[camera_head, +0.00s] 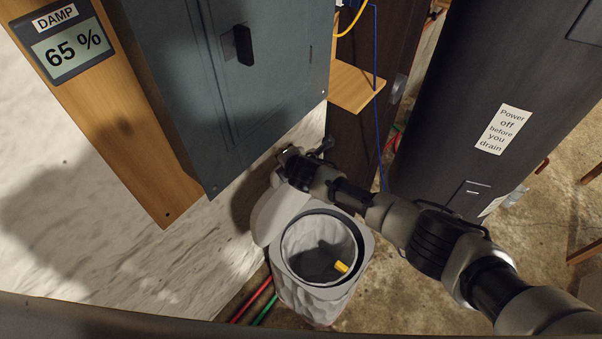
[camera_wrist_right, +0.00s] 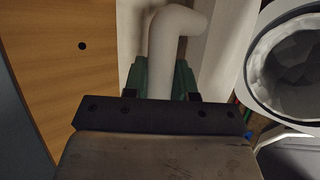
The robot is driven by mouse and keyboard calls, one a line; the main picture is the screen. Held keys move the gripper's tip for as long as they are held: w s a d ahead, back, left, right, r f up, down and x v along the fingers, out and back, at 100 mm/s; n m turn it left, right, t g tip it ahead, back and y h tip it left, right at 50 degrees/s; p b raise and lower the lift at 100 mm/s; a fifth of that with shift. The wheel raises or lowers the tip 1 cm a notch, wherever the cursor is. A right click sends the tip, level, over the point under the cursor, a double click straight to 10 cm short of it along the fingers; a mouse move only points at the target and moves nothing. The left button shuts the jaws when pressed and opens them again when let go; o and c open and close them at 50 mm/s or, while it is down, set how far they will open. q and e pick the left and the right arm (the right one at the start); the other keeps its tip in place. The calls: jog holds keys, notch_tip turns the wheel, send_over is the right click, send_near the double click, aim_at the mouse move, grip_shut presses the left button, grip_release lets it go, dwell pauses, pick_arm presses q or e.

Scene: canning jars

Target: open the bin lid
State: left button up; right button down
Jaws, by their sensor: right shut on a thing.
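The bin (camera_head: 318,302) is pale grey with a light liner and stands on the floor by the wall. Its mouth is uncovered. The grey lid (camera_head: 270,217) stands raised on the bin's left side, close to the wall. My right gripper (camera_head: 291,156) is at the lid's upper edge and partly hides it. In the right wrist view a pale, bent piece (camera_wrist_right: 172,45), which looks like part of the lid, sits between the green fingers, and the gripper is shut on it. The bin's round rim (camera_wrist_right: 257,75) shows at the right there. My left gripper is not in view.
A yellow item (camera_head: 341,267) lies inside the bin. A grey wall cabinet (camera_head: 235,90) and a wooden shelf (camera_head: 355,88) are close above my right gripper. A dark tank (camera_head: 470,90) stands at the right. Red and green pipes (camera_head: 252,302) run left of the bin.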

jog(key=shift+w+a+r+b, duration=0.1)
jog(key=shift+w+a+b, duration=0.15)
jog(key=shift+w+a, duration=0.25)
jog(key=shift+w+a+b, duration=0.2)
jog(key=shift+w+a, duration=0.1)
jog(key=shift+a, duration=0.4)
jog(key=c, duration=0.9)
grip_release()
jog(key=p+v, duration=0.1)
jog(key=v, duration=0.9)
jog(key=shift+s+d+r+p, duration=0.2)
jog(key=shift+s+p, duration=0.1)
jog(key=shift+p, duration=0.1)
